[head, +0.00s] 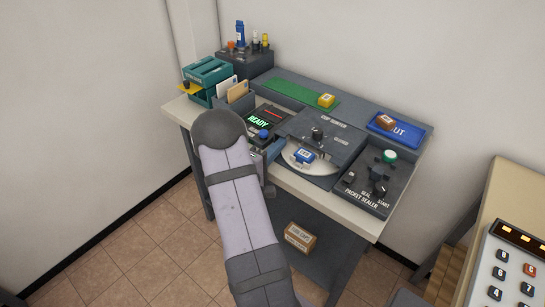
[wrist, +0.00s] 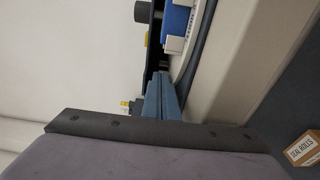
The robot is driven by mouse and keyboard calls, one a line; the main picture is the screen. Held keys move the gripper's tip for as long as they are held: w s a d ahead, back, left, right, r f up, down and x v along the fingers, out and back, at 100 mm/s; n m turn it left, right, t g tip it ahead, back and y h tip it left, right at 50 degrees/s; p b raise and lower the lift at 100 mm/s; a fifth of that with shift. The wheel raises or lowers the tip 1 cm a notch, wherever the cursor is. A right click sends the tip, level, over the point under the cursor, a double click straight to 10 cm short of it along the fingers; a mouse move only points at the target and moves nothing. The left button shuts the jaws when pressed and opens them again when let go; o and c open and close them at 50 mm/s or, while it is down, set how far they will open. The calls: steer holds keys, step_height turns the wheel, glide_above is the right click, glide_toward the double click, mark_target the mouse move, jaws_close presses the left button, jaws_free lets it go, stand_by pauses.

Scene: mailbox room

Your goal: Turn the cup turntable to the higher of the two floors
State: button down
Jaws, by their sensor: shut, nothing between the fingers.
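A blue and white thing, apparently that block, also shows at the top of the wrist view (wrist: 178,22). My gripper (wrist: 164,77) is shut and empty, its blue-grey fingers close to the bench front. In the head view my arm hides most of it, left of the turntable. I cannot tell whether it touches anything. The two floors cannot be told apart.
Left of the sorter is a panel reading READY (head: 260,119) with a blue knob. The packet sealer (head: 370,185) stands right, a blue tray (head: 408,131) behind it. A seal rolls box (head: 300,237) sits on the lower shelf. A keypad (head: 510,265) is at front right.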

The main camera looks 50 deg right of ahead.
steer(key=a, duration=1.4)
